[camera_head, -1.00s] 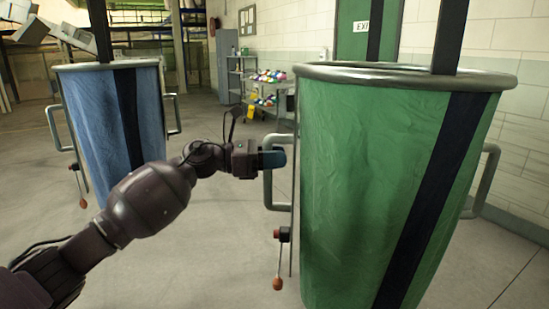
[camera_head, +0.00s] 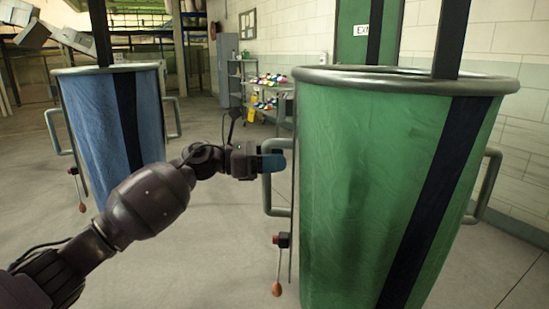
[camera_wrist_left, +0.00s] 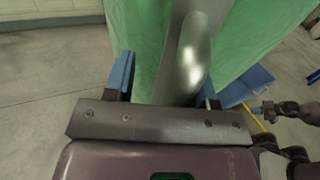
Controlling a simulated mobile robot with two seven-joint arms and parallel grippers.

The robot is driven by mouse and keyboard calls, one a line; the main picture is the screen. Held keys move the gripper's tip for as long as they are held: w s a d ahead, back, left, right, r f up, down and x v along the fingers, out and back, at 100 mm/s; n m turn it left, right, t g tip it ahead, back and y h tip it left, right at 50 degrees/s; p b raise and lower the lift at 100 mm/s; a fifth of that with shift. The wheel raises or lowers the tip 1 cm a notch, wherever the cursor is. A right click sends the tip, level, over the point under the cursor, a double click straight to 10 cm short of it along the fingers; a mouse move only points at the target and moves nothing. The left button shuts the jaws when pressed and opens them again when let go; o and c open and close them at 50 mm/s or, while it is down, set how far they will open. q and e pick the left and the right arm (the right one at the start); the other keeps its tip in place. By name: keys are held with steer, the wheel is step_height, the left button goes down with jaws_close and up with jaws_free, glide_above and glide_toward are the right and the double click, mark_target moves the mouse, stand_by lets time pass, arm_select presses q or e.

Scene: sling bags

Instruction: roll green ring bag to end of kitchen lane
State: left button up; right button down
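The green ring bag (camera_head: 375,180) stands upright close in front of me at the right, with a grey metal rim, a dark vertical stripe and side handles. Its left handle (camera_head: 268,194) is at my left gripper (camera_head: 272,162), which reaches in from the left. In the left wrist view, the grey handle (camera_wrist_left: 190,58) lies between the blue-padded fingers of my left gripper (camera_wrist_left: 185,80), which look apart; contact cannot be told. A dark arm with a blue tip (camera_wrist_left: 258,110), probably my right one, shows at the right edge of that view; its finger state is unclear.
A blue ring bag (camera_head: 95,130) stands at the left behind my arm. A shelf cart (camera_head: 270,95) with colourful items and a grey locker (camera_head: 228,65) stand at the back. A pale block wall (camera_head: 510,130) runs along the right. Bare floor (camera_head: 225,235) lies between the bags.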

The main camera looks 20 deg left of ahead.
arm_select(q)
steer(key=v, duration=1.1)
arm_select(e)
steer(key=shift+r, duration=0.1)
arm_select(q)
steer(key=shift+w+d, duration=0.1)
arm_select(e)
steer(key=shift+r, duration=0.1)
stand_by(0.7)
